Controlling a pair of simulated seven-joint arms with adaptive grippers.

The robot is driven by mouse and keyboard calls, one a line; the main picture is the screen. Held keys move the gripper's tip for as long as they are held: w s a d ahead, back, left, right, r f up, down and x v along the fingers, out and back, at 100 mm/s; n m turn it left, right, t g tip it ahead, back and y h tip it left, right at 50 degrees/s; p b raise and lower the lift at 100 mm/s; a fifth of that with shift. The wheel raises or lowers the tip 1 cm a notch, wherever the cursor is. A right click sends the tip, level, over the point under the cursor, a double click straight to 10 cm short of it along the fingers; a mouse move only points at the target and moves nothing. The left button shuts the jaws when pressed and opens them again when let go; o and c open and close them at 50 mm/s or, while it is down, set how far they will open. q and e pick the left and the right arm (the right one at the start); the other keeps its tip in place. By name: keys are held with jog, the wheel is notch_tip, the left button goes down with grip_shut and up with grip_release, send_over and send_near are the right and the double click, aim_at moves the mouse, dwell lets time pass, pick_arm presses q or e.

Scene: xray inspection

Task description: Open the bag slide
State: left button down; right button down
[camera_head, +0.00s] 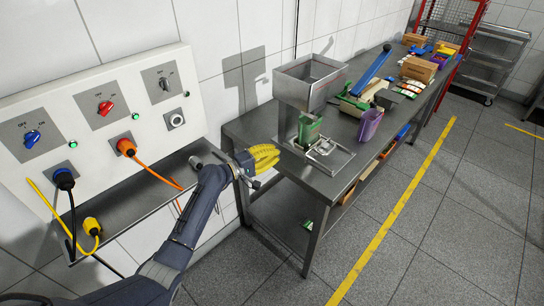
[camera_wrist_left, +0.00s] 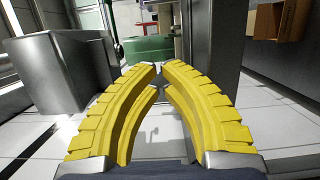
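I cannot pick out for certain which part is the bag slide. A metal hopper-like box (camera_head: 310,84) stands on the near end of the steel bench, with a green container (camera_head: 309,130) under it. A small metal frame or plate (camera_head: 325,150) lies in front of that container. My left gripper (camera_head: 268,158), with yellow fingers, is beside the bench's near left corner, left of the green container. In the left wrist view its fingertips (camera_wrist_left: 160,68) almost meet with nothing between them. A green object (camera_wrist_left: 148,49) shows beyond them. My right gripper is in neither view.
A white panel (camera_head: 100,115) with switches and plugged cables hangs at left above a steel shelf (camera_head: 130,205). On the bench are a purple container (camera_head: 370,123), a blue-handled tool (camera_head: 372,70) and cardboard boxes (camera_head: 419,69).

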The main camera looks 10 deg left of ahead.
pick_arm(q)
jog(key=x, duration=0.6)
jog(key=shift+w+d, duration=0.15)
jog(key=shift+d, duration=0.1)
jog(key=shift+s+d, duration=0.7)
jog(key=shift+s, duration=0.05)
jog(key=shift+s+d, duration=0.55)
jog(key=shift+d, duration=0.25)
jog(key=s+d, duration=0.2)
jog(key=d, duration=0.1)
jog(key=s+d, duration=0.3)
jog(key=d, duration=0.1)
jog(key=s+d, duration=0.2)
jog(key=d, duration=0.1)
jog(key=shift+s+d, duration=0.15)
jog(key=shift+s, duration=0.1)
jog(key=shift+w, duration=0.1)
